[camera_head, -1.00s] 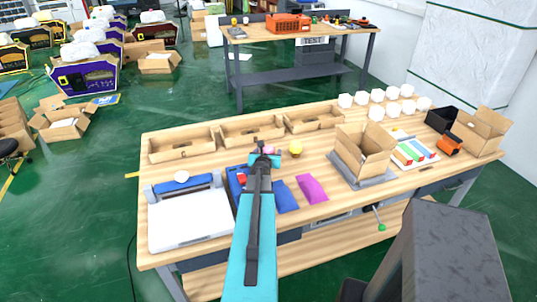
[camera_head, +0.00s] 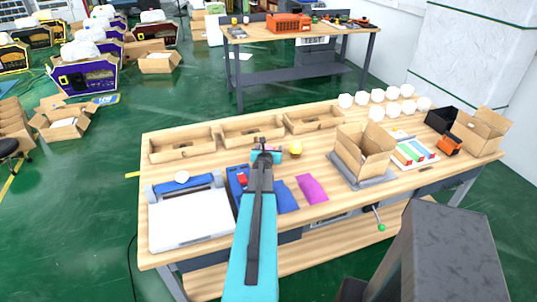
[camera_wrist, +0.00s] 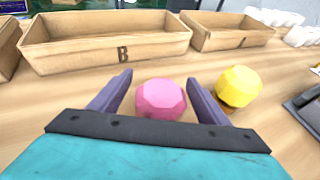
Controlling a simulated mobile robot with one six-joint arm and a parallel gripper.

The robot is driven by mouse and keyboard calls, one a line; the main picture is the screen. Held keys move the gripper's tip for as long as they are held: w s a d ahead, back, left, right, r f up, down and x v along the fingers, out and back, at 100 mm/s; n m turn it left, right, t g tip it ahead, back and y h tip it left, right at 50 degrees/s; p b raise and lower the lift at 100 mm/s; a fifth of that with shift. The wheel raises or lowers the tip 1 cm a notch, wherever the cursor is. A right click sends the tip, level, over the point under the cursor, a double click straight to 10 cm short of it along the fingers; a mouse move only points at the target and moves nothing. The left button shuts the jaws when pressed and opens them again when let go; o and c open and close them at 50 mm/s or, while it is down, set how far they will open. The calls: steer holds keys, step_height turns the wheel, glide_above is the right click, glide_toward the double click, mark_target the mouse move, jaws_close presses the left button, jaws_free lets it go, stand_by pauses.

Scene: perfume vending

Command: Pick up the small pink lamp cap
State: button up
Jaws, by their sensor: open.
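The small pink lamp cap (camera_wrist: 161,98) sits on the wooden table, between the two open fingers of my gripper (camera_wrist: 160,92) in the wrist view. Both fingers appear apart from it, with a gap on each side. Its lower front is hidden by the gripper body. In the head view my gripper (camera_head: 266,150) is over the table in front of the middle wooden tray and largely hides the pink cap. A yellow cap (camera_wrist: 239,87) stands just right of the right finger; it also shows in the head view (camera_head: 296,149).
Wooden tray B (camera_wrist: 110,38) is directly behind the pink cap, with another tray (camera_wrist: 225,32) to its right. White caps (camera_head: 377,113) stand at the back right.

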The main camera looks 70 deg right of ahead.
steer(key=shift+d, duration=0.1)
stand_by(0.5)
steer(key=c, duration=1.2)
steer(key=shift+r, duration=0.1)
steer(key=shift+r+p, duration=0.65)
steer(key=shift+r, duration=0.2)
step_height(320, 180, up, 2)
steer(key=shift+p, duration=0.6)
steer(key=s+a+p, duration=0.2)
steer(key=s, duration=0.1)
steer(key=s+a+p, duration=0.2)
steer(key=s+a, duration=0.1)
steer(key=s, duration=0.1)
steer(key=s+a+r+p, duration=0.1)
steer(key=s+a+p, duration=0.1)
steer(key=s+a, duration=0.1)
steer(key=shift+s+a+r, duration=0.1)
steer(key=shift+s, duration=0.2)
steer(key=shift+s+a, duration=0.15)
steer(key=shift+s, duration=0.1)
steer(key=shift+s+a, duration=0.6)
steer(key=shift+s, duration=0.2)
